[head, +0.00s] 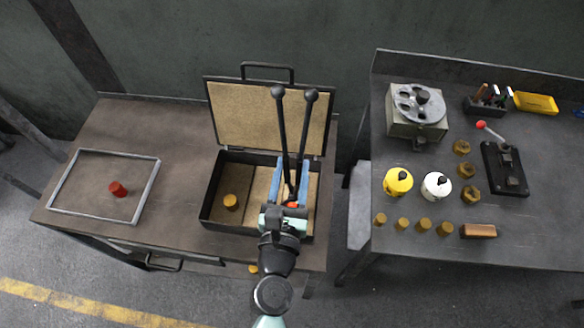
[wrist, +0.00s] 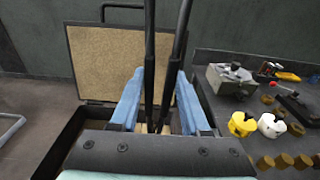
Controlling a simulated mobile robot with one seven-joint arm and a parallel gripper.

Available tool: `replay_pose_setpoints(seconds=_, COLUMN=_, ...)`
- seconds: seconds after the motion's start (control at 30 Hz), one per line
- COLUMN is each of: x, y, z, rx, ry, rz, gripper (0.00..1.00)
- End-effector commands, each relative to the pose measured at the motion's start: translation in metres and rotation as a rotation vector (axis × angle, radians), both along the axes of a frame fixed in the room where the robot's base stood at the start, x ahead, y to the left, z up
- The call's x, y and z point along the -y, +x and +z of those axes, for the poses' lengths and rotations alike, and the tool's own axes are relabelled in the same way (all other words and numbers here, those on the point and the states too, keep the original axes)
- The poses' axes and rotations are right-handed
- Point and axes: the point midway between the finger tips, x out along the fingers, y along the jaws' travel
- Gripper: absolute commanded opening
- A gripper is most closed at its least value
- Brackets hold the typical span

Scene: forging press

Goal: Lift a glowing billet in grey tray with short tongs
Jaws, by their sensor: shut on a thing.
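The tongs (head: 306,130) stand upright over the open black case, their two long black handles with ball ends pointing up. My gripper (head: 290,175) has its blue fingers shut on the tongs; the wrist view shows the handles (wrist: 150,60) between the fingers (wrist: 160,85). The lower end of the tongs is hidden by my gripper. A small orange-red patch (head: 293,205) shows at my gripper; I cannot tell what it is. A red billet (head: 118,189) lies inside the grey tray (head: 157,180) on the left of the table, well apart from my gripper.
The case (head: 212,187) has its lid (head: 240,115) raised behind the tongs, and a brass-coloured cylinder (head: 230,201) in its left part. The right bench (head: 400,258) holds bottles, nuts and a lever device. The table (head: 130,120) between tray and case is clear.

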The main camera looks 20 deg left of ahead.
Motion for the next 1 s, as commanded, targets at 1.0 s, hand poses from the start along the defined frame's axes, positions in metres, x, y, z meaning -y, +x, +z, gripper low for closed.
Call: replay_pose_setpoints(seconds=1.0, x=-0.001, y=0.001, z=0.082, rx=0.009, ry=0.003, rz=0.001, gripper=0.00)
